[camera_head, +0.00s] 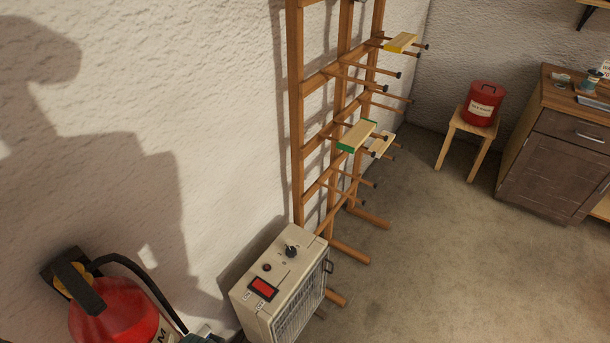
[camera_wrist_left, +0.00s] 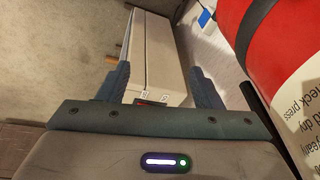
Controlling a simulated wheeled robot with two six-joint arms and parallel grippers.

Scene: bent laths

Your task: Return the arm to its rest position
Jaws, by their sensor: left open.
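My left gripper (camera_wrist_left: 160,70) is open in the left wrist view, its two fingers apart with nothing held between them. Beyond the fingers is the beige heater (camera_wrist_left: 152,60), which seems to lie past the fingertips; I cannot tell how far. In the head view only a small dark part that may be my left arm shows at the bottom edge, beside the fire extinguisher. My right gripper is in neither view.
A red fire extinguisher (camera_head: 113,310) is close on the left, also in the left wrist view (camera_wrist_left: 285,50). The heater (camera_head: 283,285) stands by a wooden rack (camera_head: 297,130) with laths on its pegs. A red can (camera_head: 483,103) sits on a stool. Floor at right is clear.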

